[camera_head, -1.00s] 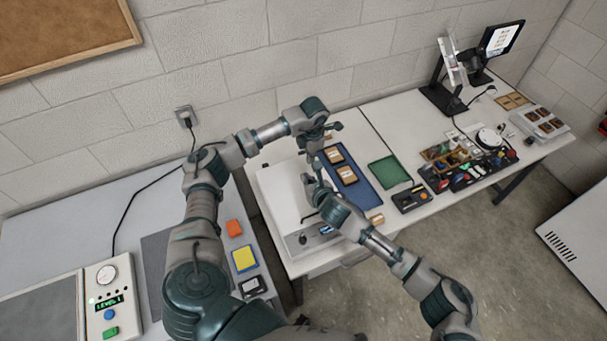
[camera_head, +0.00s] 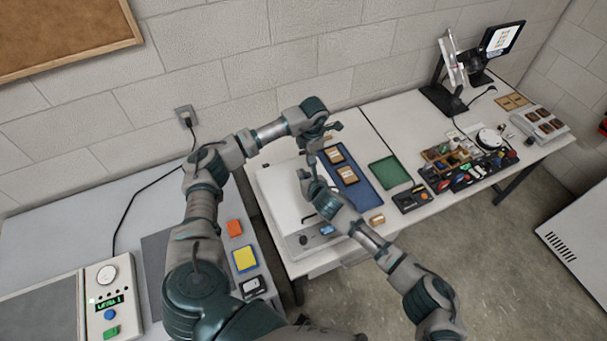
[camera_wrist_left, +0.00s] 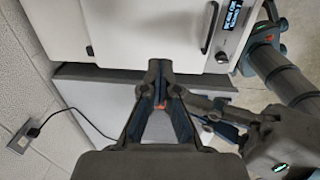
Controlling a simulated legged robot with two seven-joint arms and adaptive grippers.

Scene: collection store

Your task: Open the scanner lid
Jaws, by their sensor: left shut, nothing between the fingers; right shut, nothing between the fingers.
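The scanner (camera_head: 275,193) is a white box on the left end of the long table, and its lid looks flat and closed. Its front panel has a knob and a small lit display (camera_head: 327,230). A dark handle (camera_wrist_left: 210,28) shows on the white casing in the left wrist view. My right gripper (camera_head: 303,176) is shut and empty above the scanner's right part; I cannot tell if it touches. My left gripper (camera_wrist_left: 160,70) is shut and empty beside the scanner's edge in the left wrist view. In the head view its fingers are partly hidden among the arms.
A blue tray (camera_head: 368,196) with framed slides lies right of the scanner, then a green tray (camera_head: 389,171). Several small items and a monitor (camera_head: 503,38) stand farther right. A control box (camera_head: 110,290) is on the left table. Wall lies close behind.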

